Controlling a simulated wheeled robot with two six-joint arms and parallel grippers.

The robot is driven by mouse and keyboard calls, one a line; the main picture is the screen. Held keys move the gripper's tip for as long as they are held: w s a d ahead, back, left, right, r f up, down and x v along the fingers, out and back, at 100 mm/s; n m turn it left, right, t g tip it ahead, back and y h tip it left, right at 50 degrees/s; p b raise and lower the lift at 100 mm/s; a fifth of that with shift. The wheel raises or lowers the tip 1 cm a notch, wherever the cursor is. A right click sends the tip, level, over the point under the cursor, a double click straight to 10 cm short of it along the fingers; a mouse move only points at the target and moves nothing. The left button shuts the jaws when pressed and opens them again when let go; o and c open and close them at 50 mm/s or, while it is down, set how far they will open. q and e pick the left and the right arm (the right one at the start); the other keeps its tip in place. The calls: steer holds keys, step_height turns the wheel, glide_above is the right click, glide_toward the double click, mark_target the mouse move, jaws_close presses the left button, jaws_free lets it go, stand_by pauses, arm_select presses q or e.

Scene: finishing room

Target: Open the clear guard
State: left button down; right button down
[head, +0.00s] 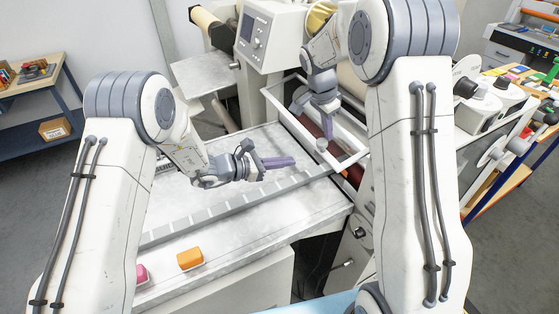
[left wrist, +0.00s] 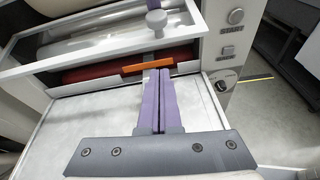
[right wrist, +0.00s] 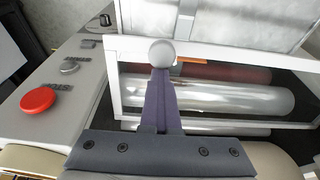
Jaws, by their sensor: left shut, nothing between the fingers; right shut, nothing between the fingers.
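The clear guard (head: 341,165) is a see-through panel in a white frame over the machine's rollers. It also shows in the left wrist view (left wrist: 100,51) and right wrist view (right wrist: 112,85). I cannot tell whether it is fully down. A round grey knob (head: 321,144) sits on its front edge; it shows in the right wrist view (right wrist: 161,53). My right gripper (head: 328,134) is shut and empty, pointing down, with its tips close to the knob; contact is unclear. My left gripper (head: 294,161) is shut and empty over the flat feed table, left of the guard.
A control box (head: 270,32) stands behind. A red button (right wrist: 38,100) is on the panel in the right wrist view. An orange strip (left wrist: 147,66) lies by the rollers.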

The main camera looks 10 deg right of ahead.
mark_target(320, 150)
steer(key=shift+s+a+f, duration=0.1)
steer(key=shift+a, duration=0.25)
arm_select(q)
steer(key=d, duration=0.4)
steer(key=w+d+r, duration=0.1)
steer(key=d, duration=0.1)
steer(key=shift+w+d, duration=0.1)
steer(key=shift+d, duration=0.05)
steer(key=shift+d+r, duration=0.3)
steer(key=shift+r, duration=0.25)
